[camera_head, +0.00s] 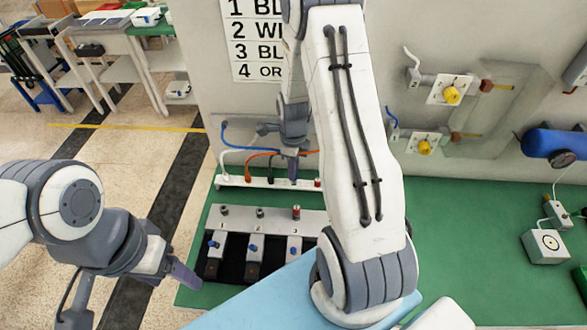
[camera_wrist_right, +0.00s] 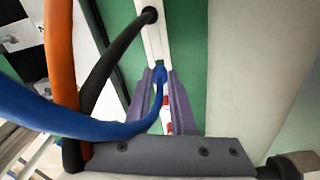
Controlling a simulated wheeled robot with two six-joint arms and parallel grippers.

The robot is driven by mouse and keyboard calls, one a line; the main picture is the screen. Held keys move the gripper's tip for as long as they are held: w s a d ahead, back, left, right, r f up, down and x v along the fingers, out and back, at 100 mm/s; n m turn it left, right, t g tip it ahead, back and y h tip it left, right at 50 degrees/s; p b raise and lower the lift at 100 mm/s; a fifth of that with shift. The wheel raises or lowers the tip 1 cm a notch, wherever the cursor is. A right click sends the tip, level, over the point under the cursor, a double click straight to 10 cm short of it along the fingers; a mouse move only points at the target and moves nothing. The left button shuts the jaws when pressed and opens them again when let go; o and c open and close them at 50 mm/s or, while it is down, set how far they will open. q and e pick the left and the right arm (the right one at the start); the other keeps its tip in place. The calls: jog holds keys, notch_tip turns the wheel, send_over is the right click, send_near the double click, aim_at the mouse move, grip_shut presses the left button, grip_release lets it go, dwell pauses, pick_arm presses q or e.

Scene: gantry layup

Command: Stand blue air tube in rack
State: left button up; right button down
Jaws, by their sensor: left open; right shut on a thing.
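The blue air tube (camera_head: 238,148) arcs from the left to my right gripper (camera_head: 292,172) in the head view. In the right wrist view the blue tube (camera_wrist_right: 62,118) curves up to its end between the purple fingers of my right gripper (camera_wrist_right: 160,88), which are shut on it. The white rack (camera_head: 240,182) is a narrow strip at the back of the green bench; it also shows in the wrist view (camera_wrist_right: 152,38). The fingers are at the rack; whether the tube's tip is in a hole is hidden. My left gripper (camera_head: 186,276) is open and empty, left of the bench.
A white tube (camera_head: 222,160), an orange tube (camera_head: 262,153) and a black tube (camera_wrist_right: 110,60) run to the rack area. A fixture with numbered stations (camera_head: 262,217) stands in front. The light blue surface (camera_head: 260,300) is at the front.

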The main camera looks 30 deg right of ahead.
jog(key=shift+f+b, duration=0.85)
jog(key=shift+f, duration=0.4)
jog(key=c, duration=0.7)
grip_release()
jog(key=shift+r, duration=0.1)
notch_tip(320, 180, up, 10)
jog(key=shift+r+b, duration=0.15)
jog(key=shift+b, duration=0.6)
